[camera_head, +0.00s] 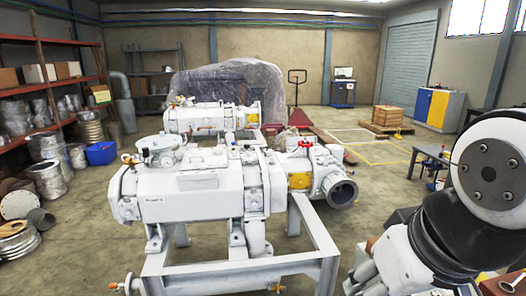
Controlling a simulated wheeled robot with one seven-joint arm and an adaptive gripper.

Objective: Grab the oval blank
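I cannot make out an oval blank anywhere in the head view. A large white screw vacuum machine (200,188) stands on a pale metal frame (318,238) in the middle. It has a red-handled valve, a yellow section and a dark open pipe end on its right. My white and black arm fills the right side of the view and hides what is behind it. The fingertips of my gripper do not show, so I cannot see whether it is open or holds anything.
Shelves with boxes and metal ducts (48,180) line the left wall. A blue bin (101,153) sits on the floor there. Open floor lies between machine and crate.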

